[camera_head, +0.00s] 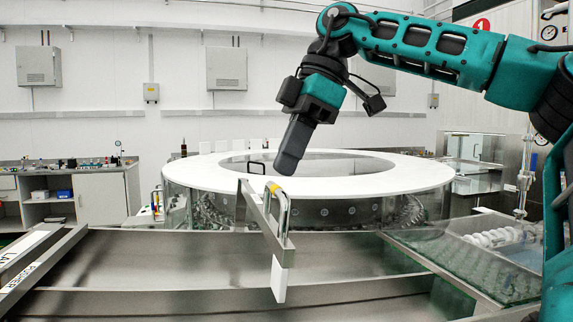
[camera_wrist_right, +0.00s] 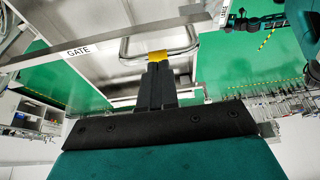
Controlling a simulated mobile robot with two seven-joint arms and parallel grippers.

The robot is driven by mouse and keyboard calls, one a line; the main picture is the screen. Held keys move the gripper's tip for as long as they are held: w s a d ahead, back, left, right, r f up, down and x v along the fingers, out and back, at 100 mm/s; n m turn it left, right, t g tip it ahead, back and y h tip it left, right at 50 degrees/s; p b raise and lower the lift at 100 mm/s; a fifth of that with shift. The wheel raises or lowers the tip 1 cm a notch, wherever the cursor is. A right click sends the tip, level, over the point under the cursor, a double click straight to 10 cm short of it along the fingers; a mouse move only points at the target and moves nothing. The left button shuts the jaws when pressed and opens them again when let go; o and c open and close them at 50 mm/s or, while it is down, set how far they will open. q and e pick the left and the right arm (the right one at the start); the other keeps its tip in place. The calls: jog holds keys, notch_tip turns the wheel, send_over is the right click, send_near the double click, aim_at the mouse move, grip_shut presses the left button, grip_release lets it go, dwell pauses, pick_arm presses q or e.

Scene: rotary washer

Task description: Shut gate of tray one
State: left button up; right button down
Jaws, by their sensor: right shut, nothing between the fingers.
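The gate (camera_head: 262,222) is a narrow metal bar with a U-shaped metal handle (camera_head: 285,215) and yellow tape on it. It stands out over the metal tray (camera_head: 150,262), angled towards me, with a white end piece hanging at its near end. My right gripper (camera_head: 284,168) points down just above the handle, its fingers shut with nothing between them. In the right wrist view the shut fingers (camera_wrist_right: 157,80) reach towards the yellow tape on the handle (camera_wrist_right: 157,56); I cannot tell whether they touch. The bar beside it (camera_wrist_right: 120,40) reads "GATE". My left gripper is out of view.
A large round washer with a white ring top (camera_head: 400,175) stands behind the tray. A glass-covered section with rows of vials (camera_head: 470,262) lies at the right. Labelled metal bars (camera_head: 45,262) lie at the left. The tray's left part is clear.

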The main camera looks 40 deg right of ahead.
jog(key=shift+w+a+f, duration=0.1)
jog(key=shift+a+f, duration=0.1)
jog(key=shift+f, duration=0.5)
jog(key=f+b, duration=0.2)
jog(key=f, duration=0.2)
jog(key=f+b, duration=0.2)
jog(key=f, duration=0.2)
jog(key=a+f+b, duration=0.1)
jog(key=f+b, duration=0.1)
jog(key=f, duration=0.2)
jog(key=shift+w+a+f+b, duration=0.1)
jog(key=shift+w+f+b, duration=0.05)
jog(key=shift+f+b, duration=0.2)
jog(key=shift+r, duration=0.1)
